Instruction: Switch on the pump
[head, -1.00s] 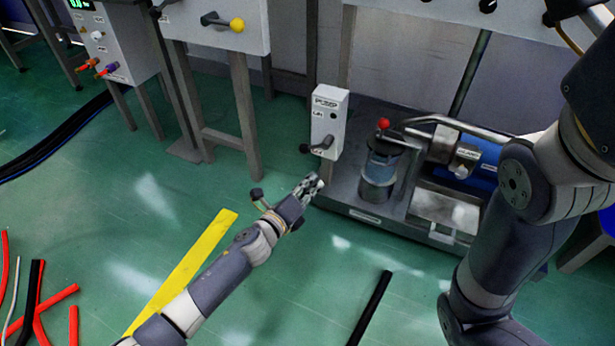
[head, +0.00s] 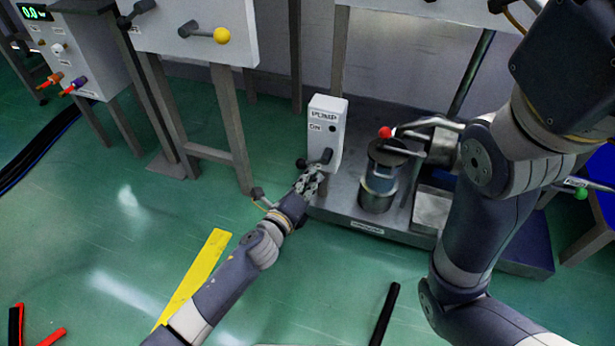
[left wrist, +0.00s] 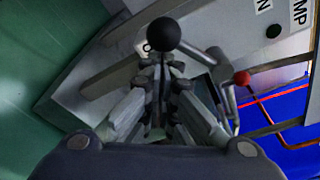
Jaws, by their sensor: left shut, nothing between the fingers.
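The white pump switch box (head: 327,112), marked PUMP and ON, stands at the left end of the grey pump base. Its lever has a black ball knob (head: 301,163) low on the box's left side. My left gripper (head: 309,180) is shut and empty, just below the lever. In the left wrist view the black knob (left wrist: 166,34) appears just beyond the fingertips (left wrist: 160,72); I cannot tell if they touch. A letter O shows behind the knob, the rest of that label hidden.
A glass-sided cylinder (head: 379,185) and a red-knobbed handle (head: 385,132) are right of the box. A cabinet with a yellow-knobbed lever (head: 221,35) stands behind left. A yellow strip (head: 196,275) and black tube (head: 384,314) lie on the green floor.

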